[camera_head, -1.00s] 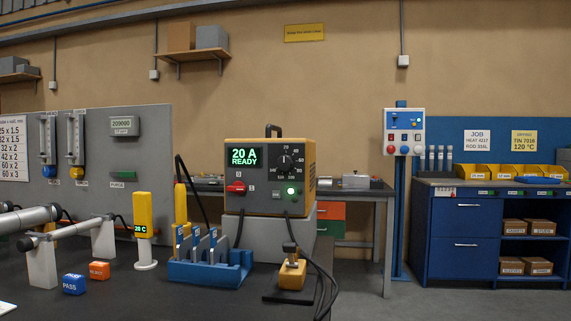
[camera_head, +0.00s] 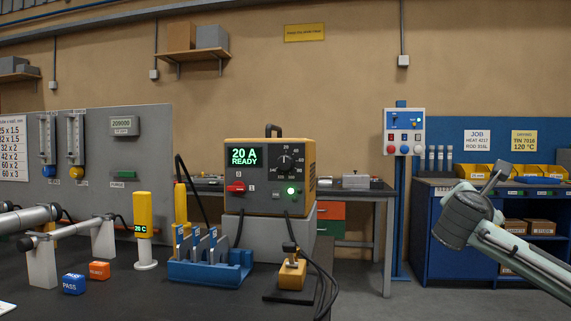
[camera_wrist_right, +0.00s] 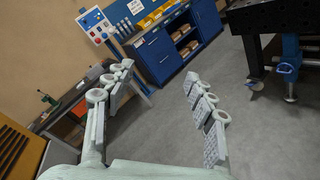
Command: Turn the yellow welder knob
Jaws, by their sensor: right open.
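The yellow welder (camera_head: 312,185) stands on a grey block on the dark bench in the head view. Its dark front carries a round black knob (camera_head: 285,162) with a number scale, a green "20 A READY" display (camera_head: 244,157), a red switch (camera_head: 236,188) and a lit green button (camera_head: 291,191). My right arm shows at the right of the head view, well apart from the welder. My right gripper (camera_wrist_right: 157,103) is open and empty in the right wrist view. A slotted orange panel (camera_wrist_right: 14,148), seemingly the welder's side, shows at that view's left edge. My left gripper is not in view.
A blue rod holder (camera_head: 210,270), a yellow "20 C" stand (camera_head: 142,230) and a small yellow clamp (camera_head: 291,274) with cables stand before the welder. Blue cabinets (camera_head: 462,190) stand right. Grey floor (camera_wrist_right: 185,90) lies open between my fingers in the wrist view.

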